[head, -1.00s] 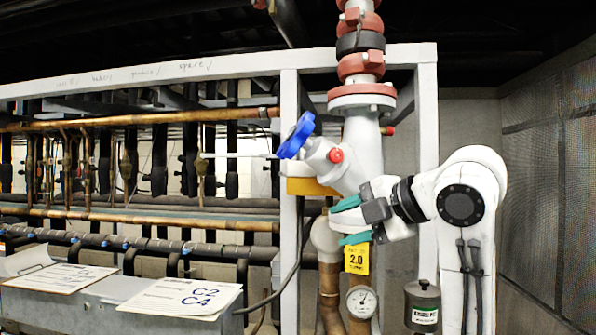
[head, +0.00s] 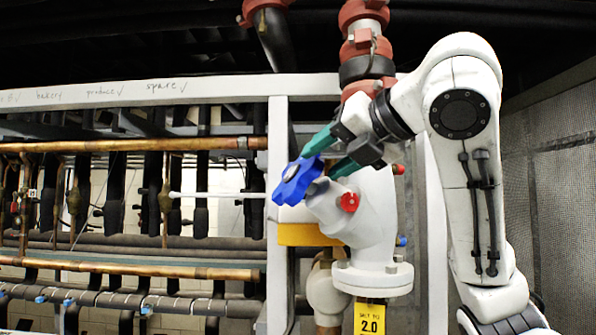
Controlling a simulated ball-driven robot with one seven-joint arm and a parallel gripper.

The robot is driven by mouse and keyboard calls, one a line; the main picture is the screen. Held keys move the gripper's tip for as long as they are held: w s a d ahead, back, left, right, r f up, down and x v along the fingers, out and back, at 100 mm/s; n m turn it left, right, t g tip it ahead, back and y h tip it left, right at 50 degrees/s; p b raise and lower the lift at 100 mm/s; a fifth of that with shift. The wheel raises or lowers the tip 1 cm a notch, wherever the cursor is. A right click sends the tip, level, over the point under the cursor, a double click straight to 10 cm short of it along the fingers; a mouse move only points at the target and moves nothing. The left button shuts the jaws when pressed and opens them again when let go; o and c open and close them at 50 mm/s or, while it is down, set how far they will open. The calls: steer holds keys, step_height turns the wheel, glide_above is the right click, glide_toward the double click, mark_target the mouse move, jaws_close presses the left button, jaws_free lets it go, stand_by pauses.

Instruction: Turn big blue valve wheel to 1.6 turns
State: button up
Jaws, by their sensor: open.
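The big blue valve wheel (head: 298,181) sits on the end of a white valve body (head: 355,215), tilted toward the left. My gripper (head: 318,155) comes in from the upper right, with its two teal fingers apart and pointing down-left at the wheel. The upper finger reaches the wheel's upper edge in the picture. The lower finger ends just right of the wheel, near its stem. I cannot tell whether either finger touches the wheel.
A small red knob (head: 349,202) is on the valve body close below the lower finger. A yellow 2.0 tag (head: 369,320) hangs below the flange. A white frame post (head: 278,240) stands just left of the valve, with copper pipes (head: 130,144) further left.

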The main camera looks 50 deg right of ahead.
mark_target(302, 176)
steer(key=p+x, duration=0.1)
steer(key=x, duration=0.6)
steer(key=shift+w+f+p, duration=0.1)
steer(key=shift+p, duration=0.25)
jaws_close()
